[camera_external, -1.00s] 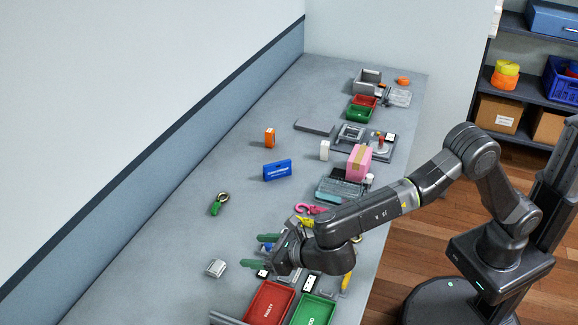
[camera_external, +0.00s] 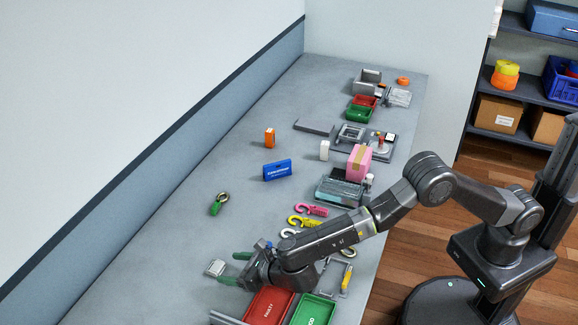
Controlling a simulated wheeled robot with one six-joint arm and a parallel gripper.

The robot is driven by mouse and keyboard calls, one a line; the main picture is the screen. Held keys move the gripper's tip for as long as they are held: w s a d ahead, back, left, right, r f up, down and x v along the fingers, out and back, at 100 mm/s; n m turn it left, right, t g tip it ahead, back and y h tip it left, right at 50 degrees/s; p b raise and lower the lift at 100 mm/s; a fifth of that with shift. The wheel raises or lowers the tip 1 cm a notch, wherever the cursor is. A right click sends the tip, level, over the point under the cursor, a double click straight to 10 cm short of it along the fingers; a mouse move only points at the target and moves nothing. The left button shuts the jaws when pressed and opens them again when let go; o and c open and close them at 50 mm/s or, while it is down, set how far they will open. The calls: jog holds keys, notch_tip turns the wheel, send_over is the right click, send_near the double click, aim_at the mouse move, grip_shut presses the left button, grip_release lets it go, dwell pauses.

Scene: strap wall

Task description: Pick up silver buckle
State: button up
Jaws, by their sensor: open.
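The silver buckle (camera_external: 215,267) is a small silver-grey piece lying on the grey bench at the lower left of the external view. My gripper (camera_external: 235,269) has two green-tipped fingers spread apart, pointing left. The fingertips are close to the buckle's right side, one behind it and one in front of it in the picture. Nothing shows between the fingers except bench. I cannot tell whether a finger touches the buckle or how high the fingers are.
A red tray (camera_external: 268,306) and a green tray (camera_external: 313,311) lie just in front of my gripper. Pink (camera_external: 311,210) and yellow (camera_external: 303,221) hooks lie behind my forearm. A green-and-metal clip (camera_external: 219,203) lies farther back. The bench left of the buckle is clear.

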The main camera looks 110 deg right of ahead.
aim_at(218, 266)
jog(key=shift+p+x, duration=0.85)
jog(key=shift+x, duration=1.8)
jog(key=shift+c, duration=0.4)
jog(key=c, duration=0.9)
